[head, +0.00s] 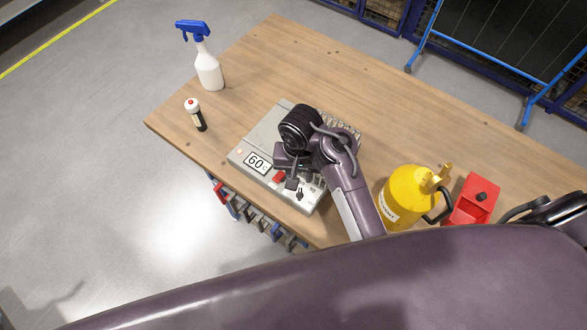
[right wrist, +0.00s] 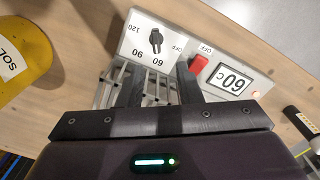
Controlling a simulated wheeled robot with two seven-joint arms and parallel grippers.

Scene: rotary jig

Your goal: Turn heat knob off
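The heat knob (right wrist: 156,38) is small and black, on the light grey panel of a device (right wrist: 222,52). Its narrow end appears to point toward the 60 mark in the right wrist view. A red switch (right wrist: 201,64) and a display (right wrist: 233,80) reading 60 sit beside it. In the head view the knob (head: 299,195) is at the device's front right corner. My right gripper (right wrist: 160,70) is open over the device, its two fingers apart. Nothing shows between the fingertips, and they appear short of the knob. My left gripper is not in view.
A yellow can (head: 404,195) and a red box (head: 473,198) stand right of the device. Clamps (head: 250,215) hang at the front edge. The table's back is clear.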

